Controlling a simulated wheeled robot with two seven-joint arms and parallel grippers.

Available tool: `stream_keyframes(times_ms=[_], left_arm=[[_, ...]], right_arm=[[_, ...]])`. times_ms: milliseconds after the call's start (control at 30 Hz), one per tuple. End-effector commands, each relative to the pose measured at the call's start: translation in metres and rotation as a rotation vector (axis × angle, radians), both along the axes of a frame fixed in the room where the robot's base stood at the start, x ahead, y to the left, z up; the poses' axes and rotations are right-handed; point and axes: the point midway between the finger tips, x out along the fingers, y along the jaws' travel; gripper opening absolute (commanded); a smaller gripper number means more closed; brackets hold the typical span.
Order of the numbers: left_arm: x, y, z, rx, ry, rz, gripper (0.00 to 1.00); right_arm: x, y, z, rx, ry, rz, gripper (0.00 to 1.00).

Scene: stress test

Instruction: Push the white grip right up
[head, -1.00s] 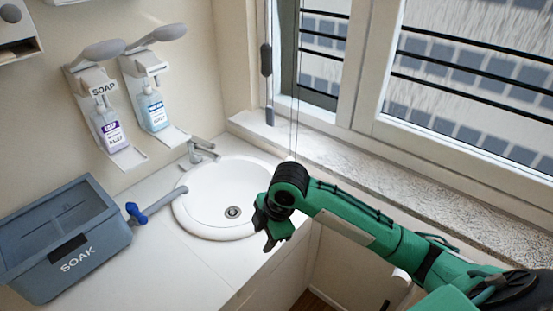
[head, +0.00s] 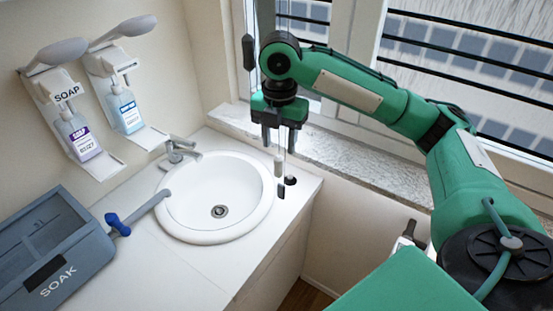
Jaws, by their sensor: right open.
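A small whitish grip (head: 279,166) hangs by the sink counter's right corner, just below my right gripper. Thin vertical cords run down in front of the window to this spot. My right gripper (head: 279,138) points down with its two dark fingers apart, open. The fingertips are close above the whitish grip; I cannot tell whether they touch it or the cords. Small dark pieces (head: 291,181) are just below and beside the whitish grip. My left gripper is not in view.
A dark grip (head: 249,52) hangs on another cord to the left. A round white sink (head: 245,222) with a tap (head: 178,152) is left of the gripper. Two soap dispensers (head: 75,125) are on the wall. A grey SOAK bin (head: 60,285) stands at lower left. The stone sill (head: 350,163) is behind.

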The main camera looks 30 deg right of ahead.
Motion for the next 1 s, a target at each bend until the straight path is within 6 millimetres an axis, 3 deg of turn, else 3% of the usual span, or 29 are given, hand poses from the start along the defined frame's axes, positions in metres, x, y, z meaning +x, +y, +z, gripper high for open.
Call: stream_keyframes(times_ms=[400,767,800,1000], left_arm=[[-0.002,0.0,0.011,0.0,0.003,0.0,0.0],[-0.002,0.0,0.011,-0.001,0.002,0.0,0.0],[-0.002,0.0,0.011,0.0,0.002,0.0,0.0],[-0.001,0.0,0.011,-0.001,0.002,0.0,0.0]], right_arm=[[-0.001,0.0,-0.06,-0.001,0.002,-0.001,0.44],[0.0,0.0,-0.068,0.0,-0.001,0.0,0.44],[0.0,0.0,-0.068,0.0,-0.001,-0.001,0.42],[0.0,0.0,-0.068,-0.001,-0.001,-0.001,0.03]])
